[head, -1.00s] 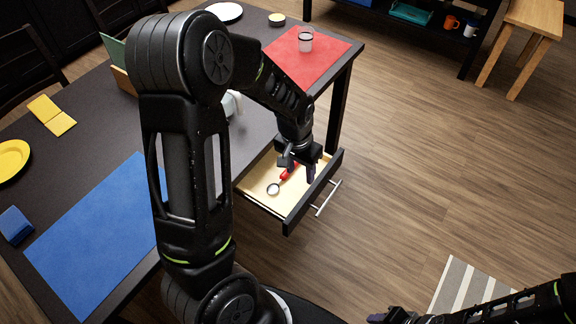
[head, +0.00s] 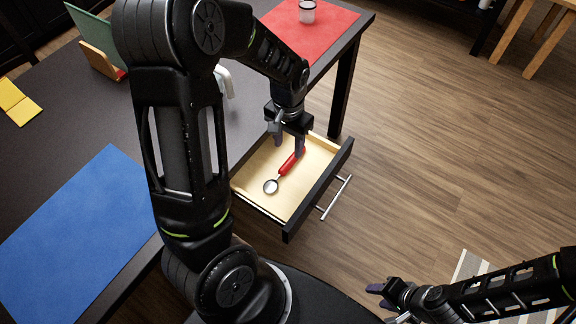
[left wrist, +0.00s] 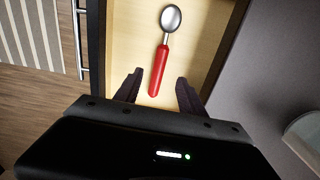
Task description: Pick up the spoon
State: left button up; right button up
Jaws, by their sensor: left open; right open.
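The spoon (head: 287,165) has a red handle and a round metal bowl, and lies in the open drawer (head: 244,190). In the left wrist view the spoon (left wrist: 158,69) lies lengthwise, with its bowl at the top and its handle end between my fingertips in the picture. My left gripper (head: 288,150) is open and empty above the drawer, by the handle end; it also shows in the left wrist view (left wrist: 157,82). I cannot tell the exact height between the fingers and the handle. My right gripper (head: 378,296) is open and empty at the lower right, away from the drawer.
The drawer front (head: 320,190) with its metal handle (head: 336,198) sticks out from the dark table (head: 90,105). A blue mat (head: 80,235) and a red mat (head: 325,30) with a cup (head: 307,12) lie on the table. The floor right of the drawer is clear.

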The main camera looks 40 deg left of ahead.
aim_at(288, 163)
pick_arm(q)
jog(key=shift+f, duration=1.25)
jog(key=shift+s+f, duration=0.15)
jog(key=shift+f, duration=2.5)
grip_shut()
